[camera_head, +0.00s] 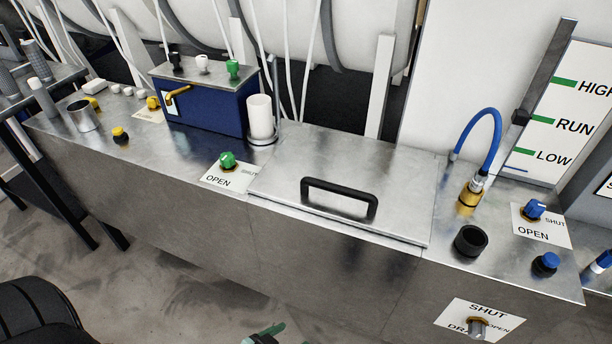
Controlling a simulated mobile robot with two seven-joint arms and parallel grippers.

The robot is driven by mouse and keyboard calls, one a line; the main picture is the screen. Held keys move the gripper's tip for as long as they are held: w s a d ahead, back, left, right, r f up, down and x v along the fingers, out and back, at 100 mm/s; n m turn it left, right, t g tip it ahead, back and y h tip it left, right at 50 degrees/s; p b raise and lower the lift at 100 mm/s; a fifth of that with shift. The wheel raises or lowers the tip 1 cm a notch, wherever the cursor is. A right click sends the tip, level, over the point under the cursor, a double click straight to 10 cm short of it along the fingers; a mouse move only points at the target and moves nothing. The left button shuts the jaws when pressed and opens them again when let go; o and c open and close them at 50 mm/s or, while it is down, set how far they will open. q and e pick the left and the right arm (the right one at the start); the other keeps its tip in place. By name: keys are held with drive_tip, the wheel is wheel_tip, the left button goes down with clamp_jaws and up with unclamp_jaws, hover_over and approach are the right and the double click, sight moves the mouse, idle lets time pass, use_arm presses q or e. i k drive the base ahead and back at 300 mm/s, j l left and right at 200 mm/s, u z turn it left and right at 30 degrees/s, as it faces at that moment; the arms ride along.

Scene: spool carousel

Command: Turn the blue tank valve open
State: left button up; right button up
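The blue tank valve (535,208) is a small blue knob on a brass base at the right end of the steel bench. It sits on a white plate (559,239) with OPEN below the knob and SHUT to its right. The knob is too small to tell for sure which word it points at. Nothing touches it. A small grey-green piece, apparently the tip of my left gripper (264,335), shows at the bottom edge, far left of the valve and in front of the bench. Most of it is cut off. My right gripper is out of view.
A blue hose (485,113) arches left of the valve. A black cup-like ring (469,241) and a blue button (545,263) stand near it. A drain valve (477,326) is on the front face. A closed lid (276,184) with a black handle (339,199) covers the middle.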

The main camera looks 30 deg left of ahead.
sight(534, 208)
drive_tip(key=u, duration=0.9)
drive_tip(key=z, duration=1.55)
